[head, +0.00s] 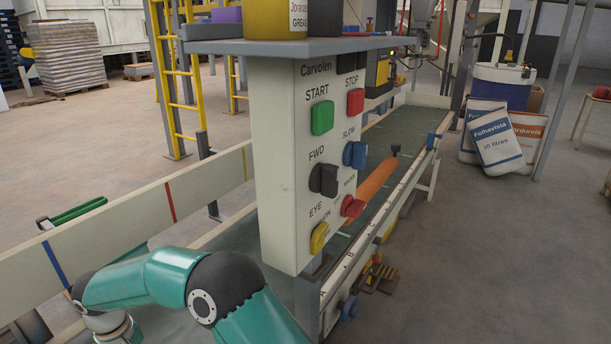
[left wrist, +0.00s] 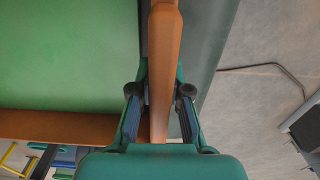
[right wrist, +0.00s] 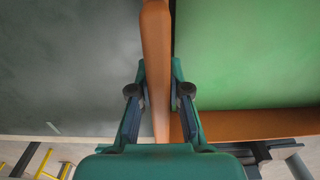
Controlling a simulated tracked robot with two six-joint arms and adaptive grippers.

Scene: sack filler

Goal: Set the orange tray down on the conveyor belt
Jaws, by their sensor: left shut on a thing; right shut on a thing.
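In the left wrist view my left gripper (left wrist: 160,91) is shut on one orange wall of the orange tray (left wrist: 165,45). In the right wrist view my right gripper (right wrist: 159,91) is shut on another orange wall of the tray (right wrist: 155,40). A green surface shows inside the walls in both views. The conveyor belt (right wrist: 75,70) is the dark surface outside the tray; it also shows in the head view (head: 415,125). I cannot tell whether the tray touches the belt.
A control panel (head: 285,170) with coloured buttons stands in front of the belt and hides part of it. A pale side wall (head: 140,215) runs along the belt. Sacks (head: 495,142) stand at the right.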

